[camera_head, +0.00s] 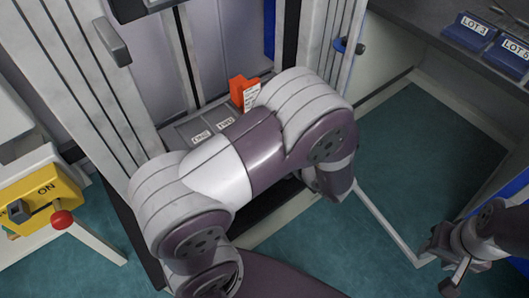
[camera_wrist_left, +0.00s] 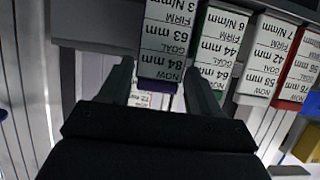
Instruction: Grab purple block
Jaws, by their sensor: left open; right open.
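In the left wrist view, a dark block with a white label reading 84 mm NOW has a purple lower edge; this purple block (camera_wrist_left: 157,86) lies between and just beyond the fingertips of my left gripper (camera_wrist_left: 160,72). The left fingers are open, one on each side of it, and I cannot tell whether they touch it. In the head view, my left arm covers the middle and hides its gripper; the purple block is not visible there. My right gripper (camera_head: 441,270) is open and empty at the lower right, over the floor.
In the left wrist view, a green block (camera_wrist_left: 210,85) and a red block (camera_wrist_left: 295,80) with similar labels stand to the right. In the head view, an orange block (camera_head: 238,88) stands behind my left arm. A yellow switch box (camera_head: 40,198) is at left, blue LOT boxes (camera_head: 468,32) at upper right.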

